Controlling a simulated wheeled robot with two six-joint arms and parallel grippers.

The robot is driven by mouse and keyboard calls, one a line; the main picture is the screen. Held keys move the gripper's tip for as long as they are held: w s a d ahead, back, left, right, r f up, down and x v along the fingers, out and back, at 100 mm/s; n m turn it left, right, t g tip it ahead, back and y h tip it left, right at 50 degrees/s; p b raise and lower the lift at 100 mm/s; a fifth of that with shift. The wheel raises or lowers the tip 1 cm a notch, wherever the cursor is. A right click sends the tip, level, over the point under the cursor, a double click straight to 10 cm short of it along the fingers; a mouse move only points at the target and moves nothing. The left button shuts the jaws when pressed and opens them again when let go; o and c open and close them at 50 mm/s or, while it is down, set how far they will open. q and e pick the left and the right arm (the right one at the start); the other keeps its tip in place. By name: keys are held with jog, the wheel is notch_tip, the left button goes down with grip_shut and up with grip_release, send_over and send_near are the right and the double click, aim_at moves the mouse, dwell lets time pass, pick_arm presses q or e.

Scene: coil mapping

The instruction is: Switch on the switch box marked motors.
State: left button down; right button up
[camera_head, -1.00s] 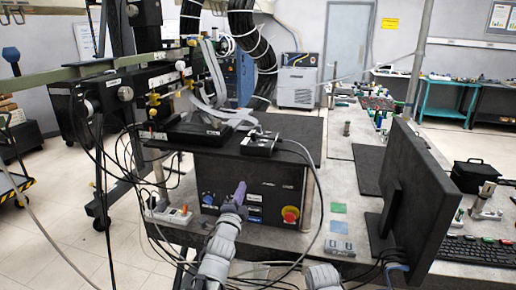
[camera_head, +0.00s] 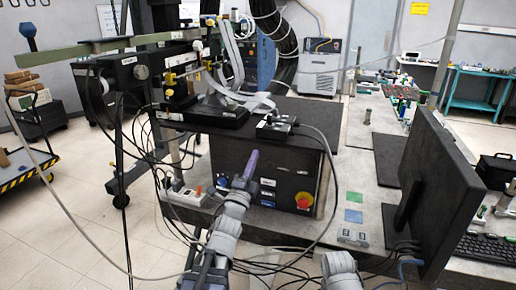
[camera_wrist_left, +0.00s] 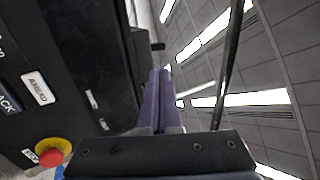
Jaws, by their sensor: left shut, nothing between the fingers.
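A black box (camera_head: 283,163) with white labels and a red-and-yellow button (camera_head: 304,200) stands under a black top on the bench. In the left wrist view, labels on the black panel (camera_wrist_left: 60,60) read "AHEAD" and partly "ACK"; the red button (camera_wrist_left: 53,152) is at lower left. I cannot read "motors" on anything, so I cannot tell which switch box it marks. My left gripper (camera_head: 251,157) has shut purple fingers in front of the box's upper face, covering part of it. The fingers (camera_wrist_left: 158,100) hold nothing; contact with the panel is not clear. My right gripper is out of view.
A small black device (camera_head: 276,127) with a cable sits on the top. A power strip (camera_head: 184,194) lies left of the box. Loose cables hang left and in front. A monitor (camera_head: 440,175) stands to the right, with green and blue squares on the bench before it.

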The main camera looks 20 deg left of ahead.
aim_at(269, 119)
pick_arm(q)
jog(key=p+x, duration=0.5)
jog(key=x, duration=0.8)
jog(key=shift+w+r, duration=0.1)
jog(key=shift+w, duration=0.05)
jog(key=shift+p, duration=0.3)
jog(key=shift+r+p, duration=0.25)
jog(key=shift+p, duration=0.35)
jog(key=shift+w+r+g+p, duration=0.15)
jog(key=shift+r+g+p, duration=0.15)
jog(key=shift+g+p, duration=0.7)
jog(key=shift+w+r+p, duration=0.7)
jog(key=shift+w+p, duration=0.05)
jog(key=shift+p, duration=0.15)
jog(key=s+r+p, duration=0.6)
jog(key=s, duration=0.6)
jog(key=shift+s+a, duration=0.15)
jog(key=shift+s, duration=0.25)
